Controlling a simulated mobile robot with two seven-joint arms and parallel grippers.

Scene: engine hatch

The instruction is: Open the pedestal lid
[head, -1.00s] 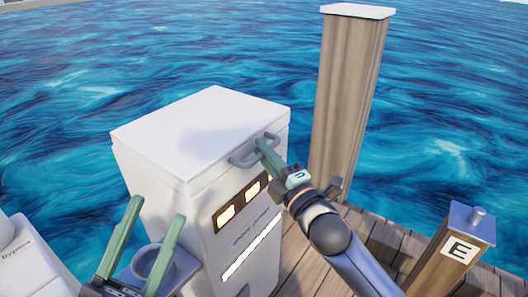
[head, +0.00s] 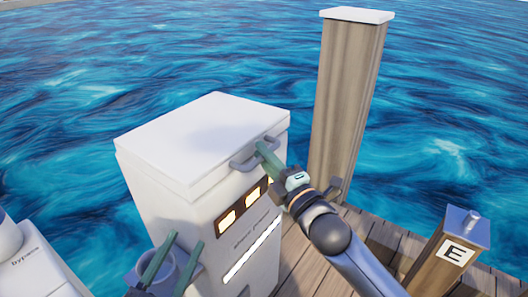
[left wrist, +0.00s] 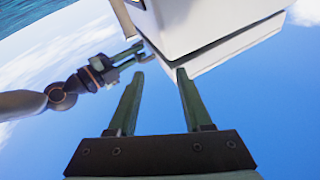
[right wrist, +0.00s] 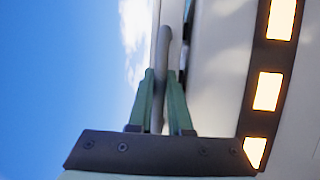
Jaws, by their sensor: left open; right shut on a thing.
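The white pedestal (head: 215,255) stands on the dock, with its white lid (head: 200,135) on top. The lid looks closed, and a grey bar handle (head: 240,165) is on its front edge. My right gripper (head: 264,150) is shut on the handle; the right wrist view shows the bar (right wrist: 161,75) between its fingers (right wrist: 160,88). My left gripper (head: 178,242) is open and empty, low in front of the pedestal's left side. In the left wrist view its fingers (left wrist: 155,85) are apart below the pedestal's lid edge (left wrist: 225,40).
A tall wooden post (head: 345,100) rises behind the pedestal at right. A short post with an "E" label (head: 450,250) stands at lower right on the planks. A white box labelled "bypass" (head: 30,265) is at lower left. Water lies behind.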

